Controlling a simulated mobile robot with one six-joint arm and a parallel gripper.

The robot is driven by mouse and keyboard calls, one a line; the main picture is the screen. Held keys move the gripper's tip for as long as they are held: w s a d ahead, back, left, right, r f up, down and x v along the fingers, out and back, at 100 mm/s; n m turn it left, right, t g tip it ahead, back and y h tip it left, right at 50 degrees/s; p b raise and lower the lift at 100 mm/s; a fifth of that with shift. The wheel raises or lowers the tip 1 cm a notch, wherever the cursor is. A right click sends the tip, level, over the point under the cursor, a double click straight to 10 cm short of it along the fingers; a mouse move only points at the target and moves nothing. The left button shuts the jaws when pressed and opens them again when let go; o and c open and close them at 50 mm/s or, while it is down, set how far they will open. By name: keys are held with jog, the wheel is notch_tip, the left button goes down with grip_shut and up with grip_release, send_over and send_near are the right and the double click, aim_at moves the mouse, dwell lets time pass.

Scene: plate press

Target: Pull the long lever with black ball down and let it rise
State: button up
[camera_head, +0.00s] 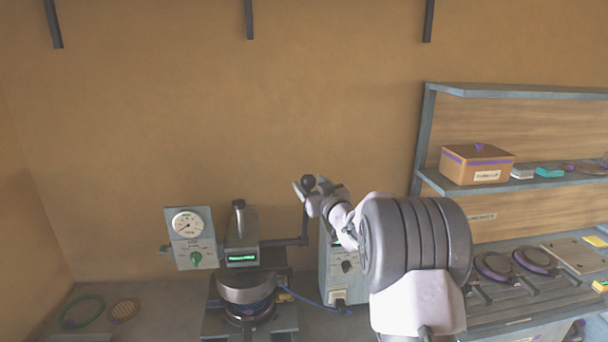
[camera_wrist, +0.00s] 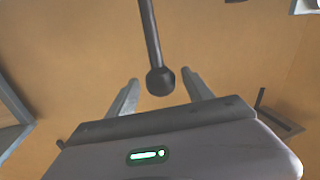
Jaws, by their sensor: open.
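The long lever (camera_head: 304,222) rises upright at the right side of the plate press (camera_head: 243,229), with a black ball (camera_head: 308,182) at its top. In the wrist view the black ball (camera_wrist: 160,81) hangs at the end of the dark lever rod (camera_wrist: 149,32). My gripper (camera_head: 304,188) is at the ball in the head view. In the wrist view my gripper (camera_wrist: 160,92) is open, with one finger on each side of the ball and visible gaps between. Whether the ball lies fully at fingertip depth is hard to tell.
A gauge panel (camera_head: 191,238) stands left of the press, and a grey box (camera_head: 341,269) stands right of it. A shelf unit (camera_head: 520,91) with a cardboard box (camera_head: 477,164) is at the right. A green ring (camera_head: 82,311) lies on the bench at left.

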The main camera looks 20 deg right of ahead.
jog(key=w, duration=0.4)
jog(key=shift+w+p, duration=0.25)
jog(key=shift+p, duration=0.1)
jog(key=shift+s, duration=0.1)
grip_shut()
